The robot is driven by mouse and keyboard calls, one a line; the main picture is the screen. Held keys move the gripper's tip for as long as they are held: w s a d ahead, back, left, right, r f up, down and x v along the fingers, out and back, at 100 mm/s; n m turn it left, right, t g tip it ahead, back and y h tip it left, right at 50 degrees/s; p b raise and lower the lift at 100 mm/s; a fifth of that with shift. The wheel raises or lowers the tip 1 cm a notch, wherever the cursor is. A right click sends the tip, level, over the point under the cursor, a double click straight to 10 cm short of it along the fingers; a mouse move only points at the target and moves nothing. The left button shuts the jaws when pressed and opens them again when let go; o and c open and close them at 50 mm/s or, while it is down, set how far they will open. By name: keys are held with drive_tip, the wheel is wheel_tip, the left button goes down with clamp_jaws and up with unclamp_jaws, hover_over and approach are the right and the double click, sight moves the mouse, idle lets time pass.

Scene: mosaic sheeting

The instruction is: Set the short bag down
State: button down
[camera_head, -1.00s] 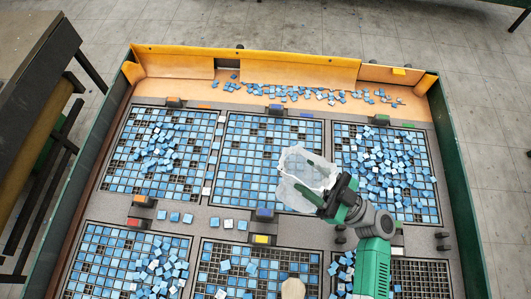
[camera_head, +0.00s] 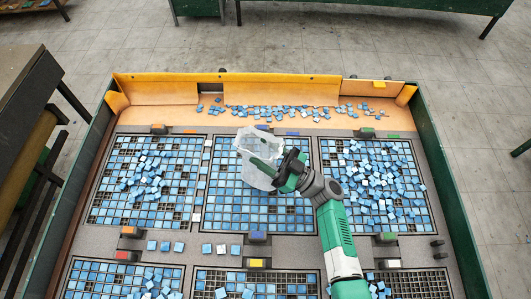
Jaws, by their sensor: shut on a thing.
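My gripper (camera_head: 279,172) is shut on a translucent white plastic bag (camera_head: 249,149). The bag hangs over the upper middle mosaic grid (camera_head: 229,205) of blue tiles. Whether the bag touches the tiles cannot be told. The bag's lower edge and the fingertips partly overlap in view. No second bag is visible for comparing its length.
Grids with loose blue tiles lie left (camera_head: 145,180) and right (camera_head: 380,185). Loose tiles lie on the orange tray (camera_head: 170,105) at the back. Coloured clips, such as a blue one (camera_head: 257,237), stand between grids. Green side walls (camera_head: 445,190) border the table.

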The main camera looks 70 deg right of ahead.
drive_tip(key=shift+f, duration=0.3)
drive_tip(key=c, duration=0.6)
unclamp_jaws()
drive_tip(key=shift+r, duration=0.1)
drive_tip(key=shift+r, duration=0.3)
drive_tip(key=shift+b+v, duration=0.3)
drive_tip(key=shift+v, duration=0.6)
drive_tip(key=s, duration=1.1)
drive_tip(key=shift+s+a+f, duration=0.1)
drive_tip(key=shift+s+a, duration=0.15)
drive_tip(key=shift+a, duration=0.1)
